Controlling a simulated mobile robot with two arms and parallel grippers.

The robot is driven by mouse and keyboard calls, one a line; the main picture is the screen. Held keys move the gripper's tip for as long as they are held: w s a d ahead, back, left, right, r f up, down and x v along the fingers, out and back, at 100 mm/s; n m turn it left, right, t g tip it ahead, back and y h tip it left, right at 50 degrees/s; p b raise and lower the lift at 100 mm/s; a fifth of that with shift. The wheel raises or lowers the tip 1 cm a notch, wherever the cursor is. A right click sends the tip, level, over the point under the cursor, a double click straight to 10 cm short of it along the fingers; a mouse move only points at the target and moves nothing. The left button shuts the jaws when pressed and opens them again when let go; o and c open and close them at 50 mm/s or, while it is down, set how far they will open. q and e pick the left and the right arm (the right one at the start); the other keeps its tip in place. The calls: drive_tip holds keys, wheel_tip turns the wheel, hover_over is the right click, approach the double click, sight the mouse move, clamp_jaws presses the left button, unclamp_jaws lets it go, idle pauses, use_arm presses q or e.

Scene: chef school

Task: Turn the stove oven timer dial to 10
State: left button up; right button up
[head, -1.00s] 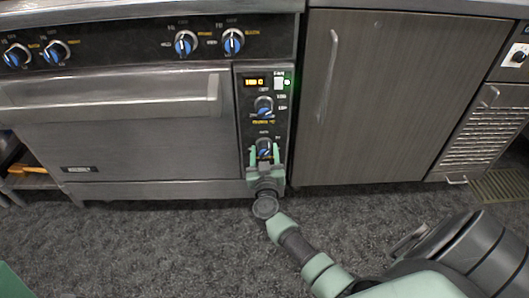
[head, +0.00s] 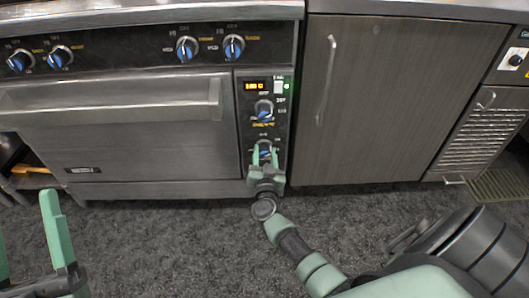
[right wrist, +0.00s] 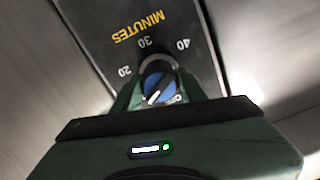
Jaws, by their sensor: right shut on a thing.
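The timer dial (head: 265,151) is the lower blue knob on the oven's narrow control panel. In the right wrist view, the dial (right wrist: 159,83) has a white pointer line slanting toward the lower left. The numbers 20, 30 and 40 show around it, with the word MINUTES upside down. Any number at the lower left is hidden by a finger. My right gripper (head: 265,152) is shut on the dial, one finger on each side; it also shows in the right wrist view (right wrist: 156,90). My left gripper (head: 25,215) is open and empty at the lower left.
Another blue knob (head: 264,110) and a lit display (head: 255,86) sit above the dial. Several stove knobs line the upper front. The oven door handle (head: 115,102) is left of the panel; a grey cabinet (head: 385,100) is to its right. Open floor (head: 170,245) lies in front.

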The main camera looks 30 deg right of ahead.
sight(265, 156)
drive_tip(key=shift+f, duration=0.1)
drive_tip(key=o, duration=1.4)
drive_tip(key=shift+c, duration=0.2)
drive_tip(key=shift+s, duration=0.1)
use_arm(q)
drive_tip(key=w+f+g+y+p, duration=0.2)
drive_tip(key=w+f+g, duration=0.2)
drive_tip(key=f, duration=0.6)
drive_tip(key=shift+a+f+g+p, duration=0.2)
drive_tip(key=shift+f+g+p, duration=0.15)
drive_tip(key=shift+g, duration=1.05)
use_arm(e)
drive_tip(key=v, duration=0.7)
drive_tip(key=shift+s+a, duration=0.25)
drive_tip(key=shift+a, duration=0.05)
